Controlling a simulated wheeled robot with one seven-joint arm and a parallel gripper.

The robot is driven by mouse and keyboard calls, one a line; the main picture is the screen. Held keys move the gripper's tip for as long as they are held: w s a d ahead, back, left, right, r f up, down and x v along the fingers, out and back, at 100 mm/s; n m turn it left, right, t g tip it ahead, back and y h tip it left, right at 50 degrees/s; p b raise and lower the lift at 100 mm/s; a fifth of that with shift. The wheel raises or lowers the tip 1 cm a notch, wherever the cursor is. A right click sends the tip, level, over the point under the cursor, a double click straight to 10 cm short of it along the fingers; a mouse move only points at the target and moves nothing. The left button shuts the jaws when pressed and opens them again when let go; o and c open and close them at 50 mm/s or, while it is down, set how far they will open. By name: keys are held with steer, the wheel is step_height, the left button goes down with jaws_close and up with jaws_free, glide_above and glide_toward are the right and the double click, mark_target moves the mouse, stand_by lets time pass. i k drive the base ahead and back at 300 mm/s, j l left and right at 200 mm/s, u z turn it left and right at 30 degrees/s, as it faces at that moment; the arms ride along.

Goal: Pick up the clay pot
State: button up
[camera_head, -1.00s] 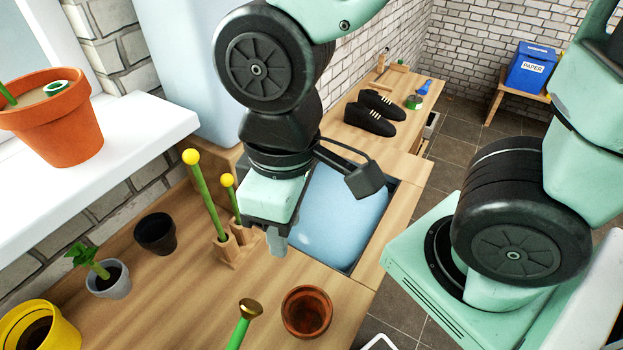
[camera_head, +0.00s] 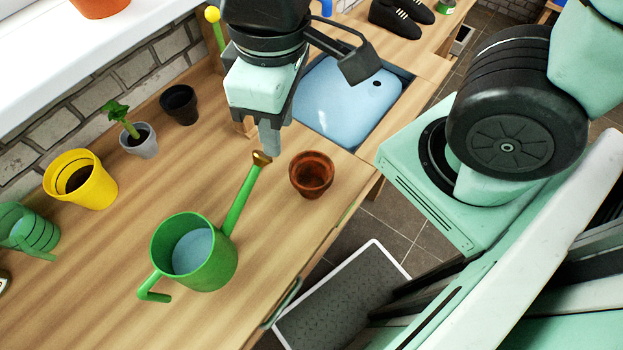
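The small brown-red clay pot (camera_head: 311,176) stands upright and open on the wooden counter, right of the watering can's spout. My gripper (camera_head: 269,143) hangs pointing down, to the left of the pot and slightly farther back in the head view. It appears apart from the pot. Its grey fingertips overlap each other from this angle, so the gap between them is hidden. Nothing shows held in it. A larger orange pot (camera_head: 100,6) is cut off at the top edge, on the white windowsill.
A green watering can (camera_head: 215,262) stands left of the clay pot, its spout tip (camera_head: 261,160) near my fingertips. A yellow pot (camera_head: 80,182), a grey pot with a plant (camera_head: 142,143) and a black pot (camera_head: 180,104) line the wall. A blue sink (camera_head: 345,105) lies behind.

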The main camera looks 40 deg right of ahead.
mark_target(312, 173)
steer(key=k+j+z, duration=0.1)
steer(key=k+j, duration=0.3)
steer(key=j, duration=0.15)
steer(key=k+j, duration=0.4)
steer(key=j, duration=0.15)
steer(key=i+j+z, duration=0.05)
